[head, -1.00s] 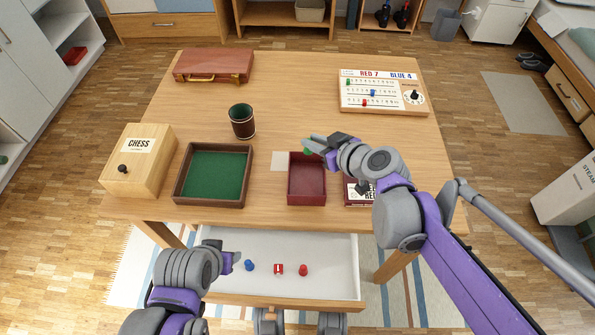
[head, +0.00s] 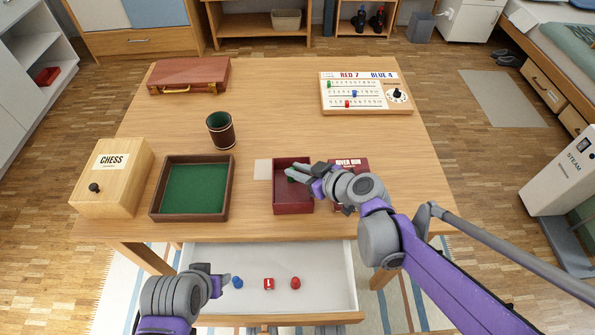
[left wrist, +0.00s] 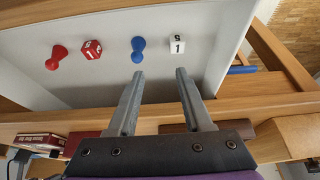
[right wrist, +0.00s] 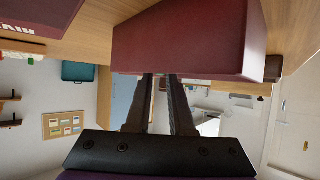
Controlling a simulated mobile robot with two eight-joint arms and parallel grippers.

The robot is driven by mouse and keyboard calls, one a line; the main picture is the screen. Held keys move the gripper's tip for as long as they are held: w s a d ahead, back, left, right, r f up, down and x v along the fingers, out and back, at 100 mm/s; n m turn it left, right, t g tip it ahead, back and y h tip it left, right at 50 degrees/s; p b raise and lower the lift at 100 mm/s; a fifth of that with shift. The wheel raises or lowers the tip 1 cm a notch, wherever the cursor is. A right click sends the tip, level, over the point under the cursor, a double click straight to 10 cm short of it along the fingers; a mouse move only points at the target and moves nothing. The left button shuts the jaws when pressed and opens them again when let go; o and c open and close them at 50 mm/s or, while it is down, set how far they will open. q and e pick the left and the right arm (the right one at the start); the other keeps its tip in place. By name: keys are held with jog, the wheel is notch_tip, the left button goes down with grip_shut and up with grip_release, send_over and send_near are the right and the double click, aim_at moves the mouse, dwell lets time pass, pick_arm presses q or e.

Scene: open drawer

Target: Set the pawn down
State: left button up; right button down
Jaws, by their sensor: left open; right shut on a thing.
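A small green pawn (head: 291,179) shows only in part at the tips of my right gripper (head: 293,172), which is shut on it. The fingertips are over or inside the open dark red box (head: 293,207) on the table. In the right wrist view, the box wall (right wrist: 190,40) hides the fingertips (right wrist: 160,78) and the pawn. My left gripper (left wrist: 158,76) is open and empty at the drawer. A blue pawn (head: 237,283), a red die (head: 268,284) and a red pawn (head: 295,283) lie in the open white drawer (head: 325,290). The left wrist view also shows a white die (left wrist: 178,43).
Left of the box are a green-lined tray (head: 190,216), a wooden chess box (head: 120,180) and a dark cup (head: 221,130). A dark red game box (head: 349,164) is partly behind my right arm. A scoreboard (head: 365,98) and a case (head: 190,76) stand at the back.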

jog(key=shift+f, duration=0.2)
jog(key=c, duration=0.8)
grip_release()
jog(key=shift+r, duration=0.15)
